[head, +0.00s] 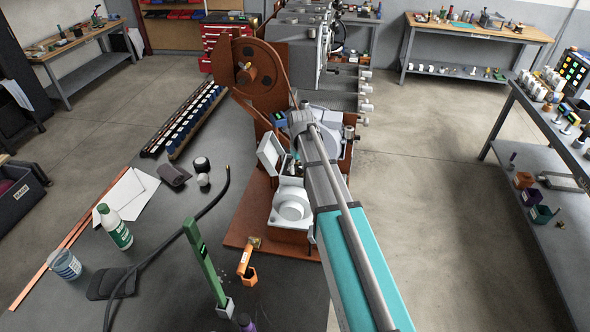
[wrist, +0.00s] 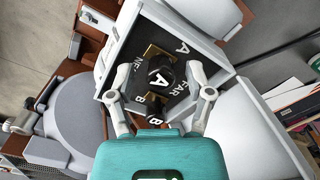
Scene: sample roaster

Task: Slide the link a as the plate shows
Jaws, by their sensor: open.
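Link a is a black knob with a white letter A (wrist: 160,78), seen in the wrist view with brass parts beside it. It sits over a dark plate (wrist: 141,43) with white lettering: A, B, FAR and a partly covered word starting NE. My gripper (wrist: 166,67) is open, with one finger on each side of the knob. I cannot tell whether either finger touches it. In the head view my arm hides the knob and the plate, inside the brown roaster (head: 268,75).
Light grey panels (wrist: 255,125) stand close on the right of the plate in the wrist view. A round grey drum (wrist: 78,118) lies to the left. In the head view, an orange-handled tool (head: 245,262) and a green bar (head: 203,262) are near the roaster's base.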

